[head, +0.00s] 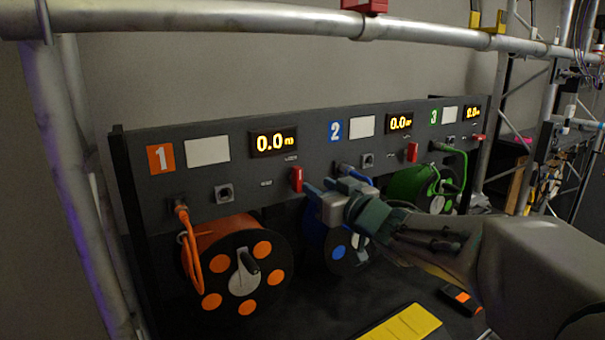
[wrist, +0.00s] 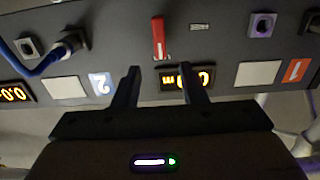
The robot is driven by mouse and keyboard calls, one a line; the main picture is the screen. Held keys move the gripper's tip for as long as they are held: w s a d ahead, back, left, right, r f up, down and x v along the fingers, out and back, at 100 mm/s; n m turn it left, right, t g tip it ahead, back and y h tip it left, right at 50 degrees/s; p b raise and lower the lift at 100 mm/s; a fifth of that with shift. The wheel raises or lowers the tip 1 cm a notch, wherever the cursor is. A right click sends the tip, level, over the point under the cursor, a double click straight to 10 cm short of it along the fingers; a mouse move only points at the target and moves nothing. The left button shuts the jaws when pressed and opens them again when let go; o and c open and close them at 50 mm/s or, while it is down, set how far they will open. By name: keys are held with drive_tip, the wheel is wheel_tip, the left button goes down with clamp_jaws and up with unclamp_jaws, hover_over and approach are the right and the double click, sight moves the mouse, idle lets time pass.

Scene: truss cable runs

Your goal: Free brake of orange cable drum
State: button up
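The orange cable drum (head: 217,283) hangs under panel section 1 at the left in the head view, its black flange dotted with orange discs around a crank. In the head view my gripper (head: 322,187) is just right of the lever; contact is not visible.
The blue drum (head: 338,252) is partly hidden behind my arm. The green drum (head: 408,184) and another red lever (head: 412,152) are farther right. A truss tube (head: 200,20) crosses above the panel (head: 225,190). A yellow pad (head: 405,325) lies below.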

sight(300, 175)
drive_tip(key=p+x, duration=0.1)
drive_tip(key=x, duration=0.7)
drive_tip(key=shift+c, duration=0.4)
clamp_jaws()
